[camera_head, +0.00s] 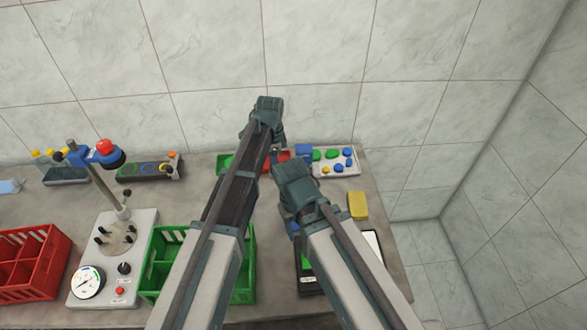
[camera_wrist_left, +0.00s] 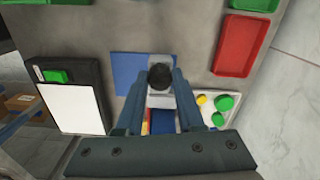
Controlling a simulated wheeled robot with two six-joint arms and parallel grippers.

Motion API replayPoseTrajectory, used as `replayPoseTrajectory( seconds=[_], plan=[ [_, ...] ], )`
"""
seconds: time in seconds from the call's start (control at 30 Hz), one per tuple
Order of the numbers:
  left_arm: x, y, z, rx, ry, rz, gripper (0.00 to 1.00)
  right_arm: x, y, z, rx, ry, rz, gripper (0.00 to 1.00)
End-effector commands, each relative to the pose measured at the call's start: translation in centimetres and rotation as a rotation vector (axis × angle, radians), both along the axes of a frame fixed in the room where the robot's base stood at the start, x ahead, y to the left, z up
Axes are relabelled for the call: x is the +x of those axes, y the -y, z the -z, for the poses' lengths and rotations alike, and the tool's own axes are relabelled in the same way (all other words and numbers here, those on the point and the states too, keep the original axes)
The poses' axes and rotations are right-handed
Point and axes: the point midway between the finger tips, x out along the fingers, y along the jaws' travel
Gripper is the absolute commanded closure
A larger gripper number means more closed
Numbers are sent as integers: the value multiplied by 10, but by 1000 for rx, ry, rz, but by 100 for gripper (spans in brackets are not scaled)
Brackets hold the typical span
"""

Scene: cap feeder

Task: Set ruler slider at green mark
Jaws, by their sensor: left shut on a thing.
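In the left wrist view my left gripper (camera_wrist_left: 160,86) is shut on a black round knob (camera_wrist_left: 160,75). The knob stands on a light grey piece (camera_wrist_left: 159,99), which looks like the ruler slider. Red, blue and yellow patches show between the fingers just below it. I cannot make out a green mark on the ruler, and the fingers hide part of it. In the head view my arms cover the ruler and the left fingertips. My right arm reaches in from the right, but its fingers do not show.
A blue sheet (camera_wrist_left: 126,74) lies beside the knob. A black device with a white panel (camera_wrist_left: 72,108) is at the left. A red tray (camera_wrist_left: 239,45) and a cap board (camera_wrist_left: 232,125) are at the right. A green crate (camera_head: 163,247) and yellow block (camera_head: 357,206) stand on the bench.

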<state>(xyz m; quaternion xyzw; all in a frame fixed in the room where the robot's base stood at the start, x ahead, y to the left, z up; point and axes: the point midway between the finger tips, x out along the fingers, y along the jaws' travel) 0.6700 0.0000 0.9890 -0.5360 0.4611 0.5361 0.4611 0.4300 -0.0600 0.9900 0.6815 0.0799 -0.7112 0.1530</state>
Motion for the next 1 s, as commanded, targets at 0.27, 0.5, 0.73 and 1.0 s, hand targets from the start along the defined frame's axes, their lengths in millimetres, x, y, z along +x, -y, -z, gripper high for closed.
replayPoseTrajectory(
  seconds=[0.27,0.5,0.73,1.0],
  plan=[
    [0,0,-4,0,0,0,100,0,0,-5,0,0,0,43],
    [0,0,-16,0,0,0,100,0,0,-16,0,0,0,43],
    [0,0,-27,0,1,0,100,0,0,-27,0,0,0,43],
    [0,0,-40,0,1,0,100,0,0,-40,0,0,0,43]
  ],
)
